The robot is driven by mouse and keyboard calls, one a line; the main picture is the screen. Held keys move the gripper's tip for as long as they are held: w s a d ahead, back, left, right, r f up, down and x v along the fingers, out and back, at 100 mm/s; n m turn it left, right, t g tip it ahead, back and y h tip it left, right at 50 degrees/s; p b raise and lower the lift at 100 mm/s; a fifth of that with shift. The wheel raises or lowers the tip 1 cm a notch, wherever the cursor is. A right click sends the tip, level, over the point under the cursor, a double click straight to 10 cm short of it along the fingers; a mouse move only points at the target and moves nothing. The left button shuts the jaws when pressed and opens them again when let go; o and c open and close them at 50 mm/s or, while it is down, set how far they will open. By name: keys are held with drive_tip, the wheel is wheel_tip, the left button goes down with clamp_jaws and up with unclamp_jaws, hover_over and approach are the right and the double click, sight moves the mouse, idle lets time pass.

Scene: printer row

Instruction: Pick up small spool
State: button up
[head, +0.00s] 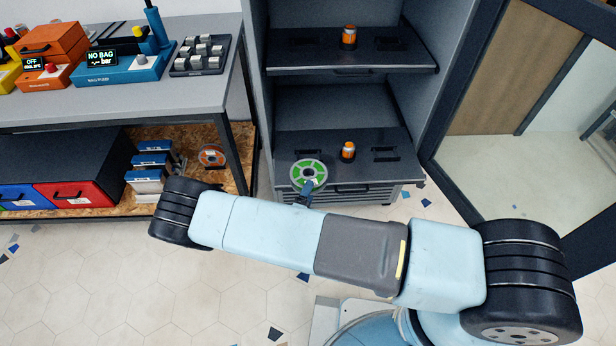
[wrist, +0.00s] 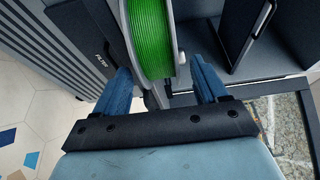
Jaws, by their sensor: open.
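A spool of green filament with pale grey flanges (head: 297,176) stands at the front of the lower shelf in the cabinet. In the wrist view the green spool (wrist: 151,38) rises between the two blue fingers. My gripper (head: 308,187) is in front of the spool in the head view and hides part of it. In the wrist view my gripper (wrist: 163,77) is open, with one finger on each side of the spool. A gap shows at the right finger; contact at the left cannot be told.
The lower shelf (head: 375,138) and upper shelf (head: 390,52) each hold an orange jar, the lower (head: 348,151) and the upper (head: 349,37). An orange spool (head: 211,156) lies under the bench at left. A dark door frame (head: 452,110) stands to the right.

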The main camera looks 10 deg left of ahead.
sight(309, 176)
drive_tip(key=shift+w+d, duration=0.15)
drive_tip(key=shift+w, duration=1)
drive_tip(key=c, duration=1.2)
